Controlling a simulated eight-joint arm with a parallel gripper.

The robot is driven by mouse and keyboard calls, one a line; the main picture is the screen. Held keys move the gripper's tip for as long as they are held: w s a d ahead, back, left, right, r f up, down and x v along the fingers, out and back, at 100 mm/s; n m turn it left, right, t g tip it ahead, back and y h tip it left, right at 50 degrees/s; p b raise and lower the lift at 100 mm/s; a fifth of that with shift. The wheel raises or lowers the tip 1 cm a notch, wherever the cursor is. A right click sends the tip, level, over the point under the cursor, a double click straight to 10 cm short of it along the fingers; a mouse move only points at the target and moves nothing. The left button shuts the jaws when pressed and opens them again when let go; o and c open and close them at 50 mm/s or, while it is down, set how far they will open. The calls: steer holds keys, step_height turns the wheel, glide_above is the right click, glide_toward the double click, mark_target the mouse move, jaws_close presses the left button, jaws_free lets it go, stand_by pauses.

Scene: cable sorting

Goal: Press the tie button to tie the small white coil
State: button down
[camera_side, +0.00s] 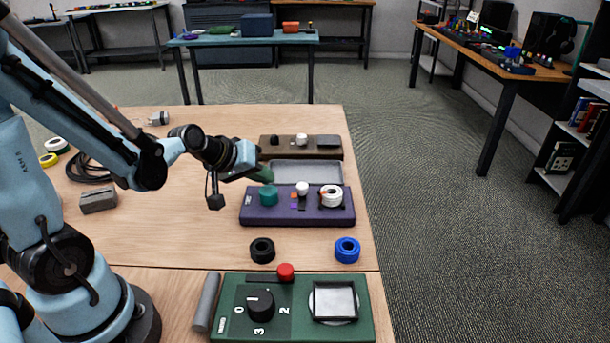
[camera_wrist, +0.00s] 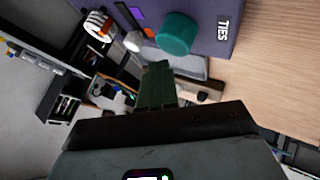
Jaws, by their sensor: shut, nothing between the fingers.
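A purple station (camera_side: 297,214) marked TIES in the wrist view (camera_wrist: 210,12) lies on the table. It carries a teal cylinder (camera_side: 268,196), a small white knob (camera_side: 302,188) and a white coil (camera_side: 331,197) at its right end. Which of the cylinder and knob is the button is not labelled. In the wrist view the teal cylinder (camera_wrist: 177,33), white knob (camera_wrist: 133,41) and white coil (camera_wrist: 99,27) show at the top. My gripper (camera_side: 267,176) is shut and empty, its green fingers just above and behind the teal cylinder. Contact is not visible. The fingers also show in the wrist view (camera_wrist: 157,72).
A grey tray (camera_side: 318,171) and a brown box (camera_side: 317,153) lie behind the station. A black coil (camera_side: 262,250) and a blue coil (camera_side: 347,250) lie in front. A green box (camera_side: 228,317) with dial, red button (camera_side: 286,271) and plate stands nearest.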

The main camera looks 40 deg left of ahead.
mark_target(264, 192)
steer(key=shift+r, duration=2.5)
steer(key=s+d+r+m+g, duration=0.1)
steer(key=s+d+m+g, duration=0.1)
steer(key=s+d+m, duration=0.5)
steer(key=shift+s+r+m, duration=0.25)
steer(key=shift+s+m, duration=0.45)
steer(key=shift+s, duration=0.1)
